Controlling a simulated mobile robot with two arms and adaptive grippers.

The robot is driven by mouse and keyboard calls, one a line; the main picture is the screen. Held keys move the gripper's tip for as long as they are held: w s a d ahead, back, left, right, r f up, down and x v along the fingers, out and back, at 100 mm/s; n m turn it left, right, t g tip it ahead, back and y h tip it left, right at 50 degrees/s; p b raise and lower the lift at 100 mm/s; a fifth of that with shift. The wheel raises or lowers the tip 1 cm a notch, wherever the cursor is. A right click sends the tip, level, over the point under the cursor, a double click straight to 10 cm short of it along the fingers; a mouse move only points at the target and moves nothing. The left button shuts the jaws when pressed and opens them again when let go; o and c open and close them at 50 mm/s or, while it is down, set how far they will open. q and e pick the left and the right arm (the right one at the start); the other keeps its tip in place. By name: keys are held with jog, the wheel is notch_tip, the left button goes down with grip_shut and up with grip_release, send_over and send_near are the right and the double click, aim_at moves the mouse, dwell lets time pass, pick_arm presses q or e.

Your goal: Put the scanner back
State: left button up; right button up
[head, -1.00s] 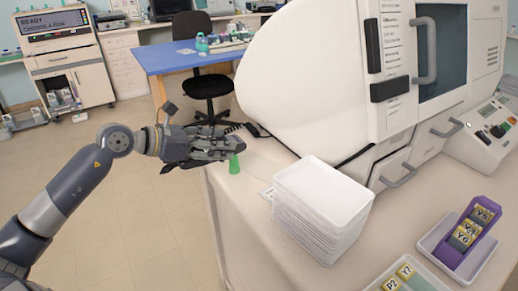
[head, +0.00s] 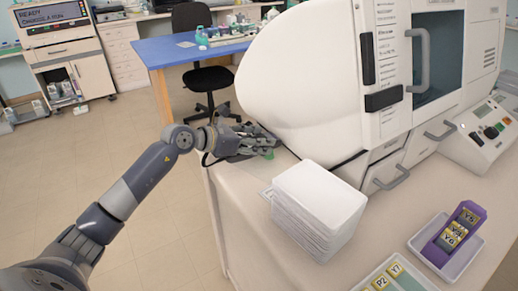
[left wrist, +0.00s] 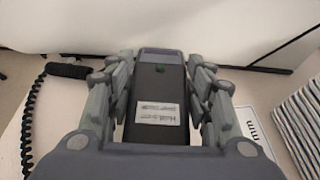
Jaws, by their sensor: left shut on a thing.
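In the head view my left gripper (head: 258,144) is over the left edge of the bench, beside the big white machine (head: 300,80). A holder for the scanner cannot be made out. My right gripper is not in view.
A black coiled cord (left wrist: 28,125) lies left of the scanner. A stack of white trays (head: 315,215) stands right of my gripper, with a printed card (left wrist: 250,122) beside it. Slide trays (head: 475,255) lie front right. A blue table (head: 190,55) stands behind.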

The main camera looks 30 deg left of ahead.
aim_at(259, 161)
pick_arm(q)
notch_tip(259, 161, down, 4)
jog(key=shift+r+p, duration=0.15)
jog(key=shift+p, duration=0.3)
jog(key=shift+w, duration=0.15)
jog(key=shift+f, duration=0.3)
jog(key=shift+f, duration=0.1)
jog(key=o, duration=1.2)
